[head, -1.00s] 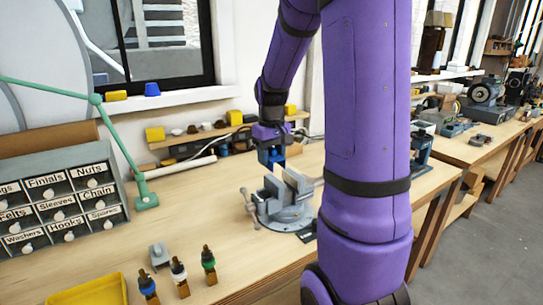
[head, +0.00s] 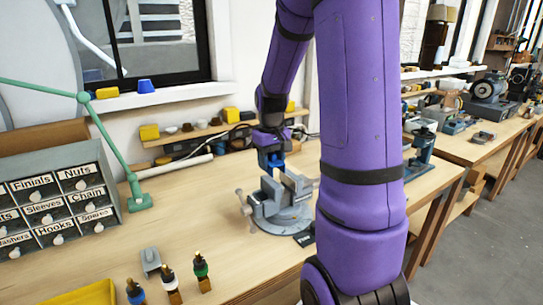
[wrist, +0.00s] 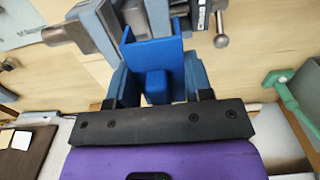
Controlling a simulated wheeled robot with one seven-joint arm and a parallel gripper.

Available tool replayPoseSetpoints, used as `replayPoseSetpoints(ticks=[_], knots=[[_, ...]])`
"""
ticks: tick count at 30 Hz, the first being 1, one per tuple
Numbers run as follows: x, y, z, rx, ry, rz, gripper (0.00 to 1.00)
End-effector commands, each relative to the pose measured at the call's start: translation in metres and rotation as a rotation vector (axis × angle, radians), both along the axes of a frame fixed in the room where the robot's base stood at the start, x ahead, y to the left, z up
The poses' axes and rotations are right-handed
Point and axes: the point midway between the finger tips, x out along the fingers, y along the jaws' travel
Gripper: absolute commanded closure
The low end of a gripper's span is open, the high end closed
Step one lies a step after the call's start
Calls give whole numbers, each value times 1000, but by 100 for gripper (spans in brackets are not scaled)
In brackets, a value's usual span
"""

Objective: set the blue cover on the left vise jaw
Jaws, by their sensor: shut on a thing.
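The blue cover (wrist: 152,50) is a small channel-shaped piece, held between the two fingers of my gripper (wrist: 157,80). In the head view the cover (head: 271,160) hangs just above the left jaw (head: 270,188) of the grey vise (head: 282,218). In the wrist view its far end is close to the vise jaws (wrist: 100,25); I cannot tell whether it touches. My gripper also shows in the head view (head: 271,152), pointing down, its fingers small there.
A drawer cabinet (head: 58,200) and a green lamp arm (head: 138,200) stand at the left. A shelf with small parts (head: 185,135) runs behind the vise. Bench left of the vise is clear.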

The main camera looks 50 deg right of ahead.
Motion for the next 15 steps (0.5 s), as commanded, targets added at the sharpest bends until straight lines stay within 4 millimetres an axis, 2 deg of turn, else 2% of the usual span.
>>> replayPoseSetpoints(ticks=[15], knots=[[0, 0, -27, 0, 1, 0, 79]])
